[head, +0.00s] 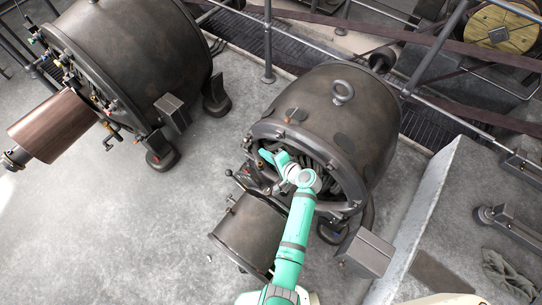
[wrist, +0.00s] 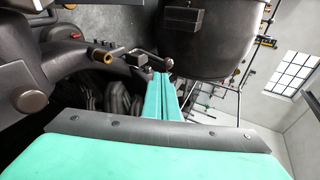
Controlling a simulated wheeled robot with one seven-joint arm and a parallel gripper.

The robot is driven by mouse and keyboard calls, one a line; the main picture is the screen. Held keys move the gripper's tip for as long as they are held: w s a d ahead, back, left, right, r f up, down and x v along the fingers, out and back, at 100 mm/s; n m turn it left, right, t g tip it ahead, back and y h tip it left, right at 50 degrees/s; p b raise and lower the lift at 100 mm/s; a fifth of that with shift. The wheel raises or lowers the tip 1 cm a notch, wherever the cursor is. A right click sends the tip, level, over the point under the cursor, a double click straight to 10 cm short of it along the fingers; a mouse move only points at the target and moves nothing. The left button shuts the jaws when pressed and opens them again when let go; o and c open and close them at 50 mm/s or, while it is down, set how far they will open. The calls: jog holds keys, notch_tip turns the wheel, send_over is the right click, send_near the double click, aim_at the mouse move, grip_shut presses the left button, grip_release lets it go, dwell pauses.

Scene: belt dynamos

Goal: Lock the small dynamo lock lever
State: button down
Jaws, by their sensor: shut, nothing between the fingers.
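The small dynamo (head: 345,110) stands at the centre right of the head view, a dark round housing with a ring on top and an open front end. My gripper (head: 268,156) is at that open end, near the upper left of its rim. In the wrist view, my gripper (wrist: 164,76) is shut with nothing between its teal fingers. A thin rod with a dark ball knob (wrist: 168,63), which looks like the lock lever, lies just beyond the fingertips. I cannot tell whether they touch. In the head view, a ball-ended rod (head: 229,173) shows left of the rim.
A larger dynamo (head: 140,60) with a brown pulley (head: 52,125) stands at the left. The small dynamo's pulley drum (head: 250,232) juts out below my gripper. Railings (head: 268,40) run behind. The concrete floor (head: 120,230) at lower left is clear.

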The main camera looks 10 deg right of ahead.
jog(key=r+x, duration=0.1)
jog(key=x, duration=0.7)
jog(key=shift+w+a, duration=0.15)
jog(key=shift+r, duration=0.1)
